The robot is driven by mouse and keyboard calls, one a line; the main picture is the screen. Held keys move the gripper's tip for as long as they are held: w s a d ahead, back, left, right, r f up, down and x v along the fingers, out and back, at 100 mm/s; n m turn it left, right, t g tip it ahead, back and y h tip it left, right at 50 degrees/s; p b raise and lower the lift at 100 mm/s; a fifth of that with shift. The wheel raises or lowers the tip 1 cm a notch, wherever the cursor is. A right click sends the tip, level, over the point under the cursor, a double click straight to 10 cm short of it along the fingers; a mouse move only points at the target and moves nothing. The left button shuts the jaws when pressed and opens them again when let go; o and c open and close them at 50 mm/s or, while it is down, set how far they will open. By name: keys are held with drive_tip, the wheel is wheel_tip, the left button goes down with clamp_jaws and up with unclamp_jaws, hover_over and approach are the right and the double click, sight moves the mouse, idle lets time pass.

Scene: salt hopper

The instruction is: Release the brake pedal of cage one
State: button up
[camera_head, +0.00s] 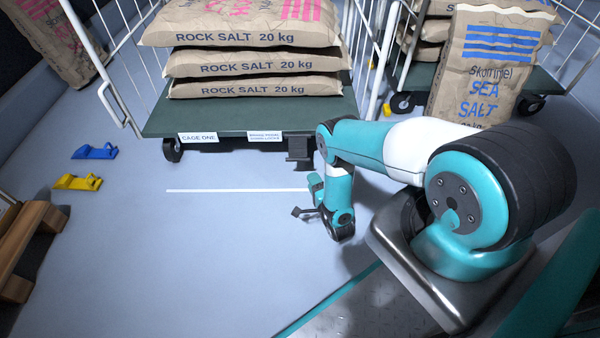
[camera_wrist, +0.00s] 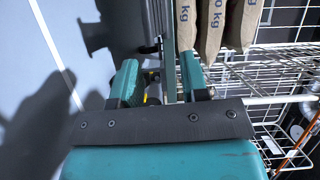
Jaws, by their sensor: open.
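Cage one (camera_head: 225,123) is a roll cage with a dark green deck, labelled "CAGE ONE" (camera_head: 198,137) on its front edge. A second label (camera_head: 265,136) about the brake pedal sits to its right. The dark grey brake pedal (camera_head: 300,152) juts out below the deck, right of that label. My gripper (camera_head: 315,184) is low over the floor, just in front of the pedal. Its teal fingers (camera_wrist: 158,78) are apart with nothing held. I cannot tell whether the pedal is up or down.
Several rock salt sacks (camera_head: 255,68) lie stacked on cage one. Another cage with a sea salt sack (camera_head: 487,65) stands right. Blue (camera_head: 95,152) and yellow (camera_head: 78,182) floor chocks and a wooden pallet (camera_head: 28,240) lie left. The floor by the white line (camera_head: 235,190) is clear.

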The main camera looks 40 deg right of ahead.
sight(300, 159)
drive_tip(key=s+f+t+b, duration=0.1)
drive_tip(key=s+f, duration=0.3)
drive_tip(key=shift+m, duration=0.3)
drive_tip(key=shift+w+d+r+b, duration=0.3)
drive_tip(key=shift+w+d+b, duration=0.25)
drive_tip(key=shift+w+b, duration=1.7)
drive_tip(key=shift+w+d+r+b, duration=0.25)
drive_tip(key=shift+w+d+b, duration=0.65)
drive_tip(key=shift+w, duration=2.4)
drive_tip(key=shift+w+d+r+b, duration=0.3)
drive_tip(key=shift+w+b, duration=1.75)
drive_tip(key=shift+w, duration=0.7)
